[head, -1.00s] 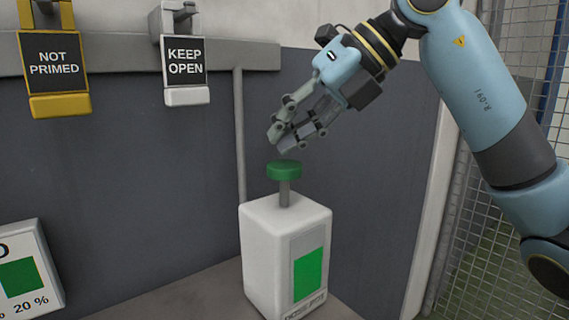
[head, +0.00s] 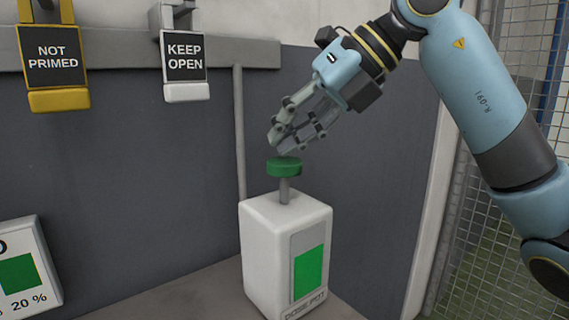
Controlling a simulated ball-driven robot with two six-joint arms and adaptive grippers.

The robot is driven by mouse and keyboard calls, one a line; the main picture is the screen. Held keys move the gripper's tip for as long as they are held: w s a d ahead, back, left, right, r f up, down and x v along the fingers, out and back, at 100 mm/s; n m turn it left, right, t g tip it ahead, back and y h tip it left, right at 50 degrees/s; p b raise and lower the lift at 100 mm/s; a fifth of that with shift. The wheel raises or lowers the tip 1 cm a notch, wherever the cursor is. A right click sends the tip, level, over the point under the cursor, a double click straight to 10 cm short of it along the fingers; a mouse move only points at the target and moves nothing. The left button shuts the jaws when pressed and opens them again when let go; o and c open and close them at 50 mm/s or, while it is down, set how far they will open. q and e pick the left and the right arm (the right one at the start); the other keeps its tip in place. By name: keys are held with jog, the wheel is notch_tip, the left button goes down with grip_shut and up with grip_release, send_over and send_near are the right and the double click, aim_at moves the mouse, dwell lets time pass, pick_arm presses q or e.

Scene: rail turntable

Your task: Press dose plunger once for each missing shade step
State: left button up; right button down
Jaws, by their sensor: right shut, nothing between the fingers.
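The dose plunger is a green round cap (head: 284,167) on a grey stem, standing up from a white dose pot (head: 265,255). The pot has a green panel on its front and lettering below it. My right gripper (head: 280,143) is shut and empty, with its fingertips just above the cap. I cannot tell whether they touch it. A shade card (head: 28,268) with a green square and "20 %" shows at the lower left, cut off by the picture edge. My left gripper is not in view.
A yellow "NOT PRIMED" tag (head: 55,65) and a white "KEEP OPEN" tag (head: 185,65) hang from a grey rail (head: 240,52) on the wall. A wire mesh fence (head: 480,215) stands at the right. The surface left of the pot is clear.

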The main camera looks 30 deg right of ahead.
aim_at(287, 159)
jog(key=shift+f+b, duration=1.1)
jog(key=shift+f, duration=0.35)
dwell(1.1)
dwell(0.4)
jog(key=shift+r+p, duration=1.45)
jog(key=shift+r, duration=0.35)
notch_tip(287, 159, up, 5)
jog(key=p, duration=0.4)
